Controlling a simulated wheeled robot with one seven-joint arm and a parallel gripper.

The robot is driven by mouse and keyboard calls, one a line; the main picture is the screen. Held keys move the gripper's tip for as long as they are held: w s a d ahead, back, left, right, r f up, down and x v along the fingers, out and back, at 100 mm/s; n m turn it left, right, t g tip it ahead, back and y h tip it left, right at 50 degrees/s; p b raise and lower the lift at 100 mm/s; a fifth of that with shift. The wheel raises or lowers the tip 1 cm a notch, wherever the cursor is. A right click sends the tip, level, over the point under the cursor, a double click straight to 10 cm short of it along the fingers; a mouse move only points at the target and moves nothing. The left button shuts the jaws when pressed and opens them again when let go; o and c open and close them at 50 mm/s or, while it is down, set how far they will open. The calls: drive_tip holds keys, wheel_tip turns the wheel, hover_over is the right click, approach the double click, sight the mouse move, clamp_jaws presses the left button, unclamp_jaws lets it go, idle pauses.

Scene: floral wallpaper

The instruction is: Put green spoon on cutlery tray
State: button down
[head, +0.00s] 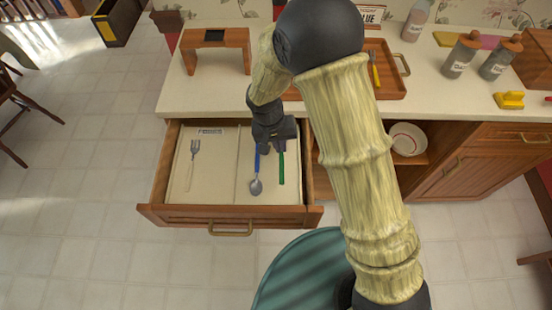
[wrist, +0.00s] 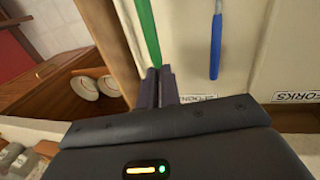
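The green spoon (head: 281,166) is in the right part of the open drawer; its green handle (wrist: 148,30) shows in the wrist view, while its bowl is hidden. My gripper (head: 272,146) is over the drawer's back right. In the wrist view its fingers (wrist: 160,76) are close together, with the handle's end between the tips; they look shut on it. A wooden tray (head: 393,94) on the counter, partly behind my arm, holds a yellow-handled utensil (head: 375,72); I take it as the cutlery tray.
A blue-handled spoon (head: 256,182) lies left of the green one; its handle also shows in the wrist view (wrist: 216,45). A fork (head: 192,160) lies farther left. A wooden stand (head: 216,38) and shakers (head: 461,55) are on the counter. A bowl (head: 407,139) sits in the shelf below.

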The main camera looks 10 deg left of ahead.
sight(280, 157)
wheel_tip(280, 157, down, 2)
drive_tip(key=shift+w+d+f, duration=0.1)
drive_tip(key=shift+d+f, duration=0.05)
drive_tip(key=shift+f, duration=0.05)
drive_tip(key=shift+s+f, duration=0.2)
drive_tip(key=shift+f, duration=1.65)
drive_tip(key=shift+f, duration=0.2)
drive_tip(key=c, duration=1.6)
unclamp_jaws()
drive_tip(key=shift+r, duration=0.1)
